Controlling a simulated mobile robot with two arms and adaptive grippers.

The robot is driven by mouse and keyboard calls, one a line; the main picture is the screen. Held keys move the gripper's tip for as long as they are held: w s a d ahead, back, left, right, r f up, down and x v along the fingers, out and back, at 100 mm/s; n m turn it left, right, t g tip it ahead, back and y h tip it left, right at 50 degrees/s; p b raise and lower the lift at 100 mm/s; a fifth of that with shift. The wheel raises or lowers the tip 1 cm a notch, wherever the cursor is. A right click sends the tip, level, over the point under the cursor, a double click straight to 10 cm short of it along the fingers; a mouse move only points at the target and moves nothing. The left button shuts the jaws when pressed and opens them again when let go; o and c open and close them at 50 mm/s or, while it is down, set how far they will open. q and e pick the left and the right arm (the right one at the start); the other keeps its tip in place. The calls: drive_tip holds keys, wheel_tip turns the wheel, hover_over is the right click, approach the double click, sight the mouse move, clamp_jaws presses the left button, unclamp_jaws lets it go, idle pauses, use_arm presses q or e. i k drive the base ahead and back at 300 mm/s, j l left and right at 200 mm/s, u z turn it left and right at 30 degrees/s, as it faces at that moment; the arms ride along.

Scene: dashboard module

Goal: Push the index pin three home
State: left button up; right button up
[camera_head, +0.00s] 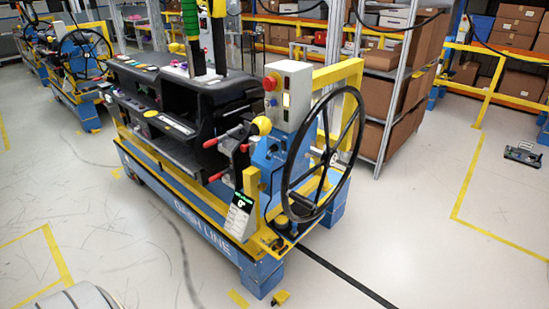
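A blue and yellow dashboard stand (185,210) marked "DASH LINE" carries a black dashboard module (205,95). At the module's near end are red-tipped handles (212,142) and a yellow round knob (262,125), beside a blue bracket (268,158). I cannot tell which of these, if any, is index pin three, or how deep any pin sits. A large black handwheel (324,155) stands upright at the stand's right end. Neither of my grippers is in view.
A grey control box (288,95) with a red button sits above the handles, and a small display (240,215) below. A small yellow piece (280,298) lies on the floor by the stand. Shelves with cardboard boxes (385,100) stand behind. Floor left and right is mostly clear.

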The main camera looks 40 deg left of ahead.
sight(244, 148)
drive_tip(key=u, duration=1.65)
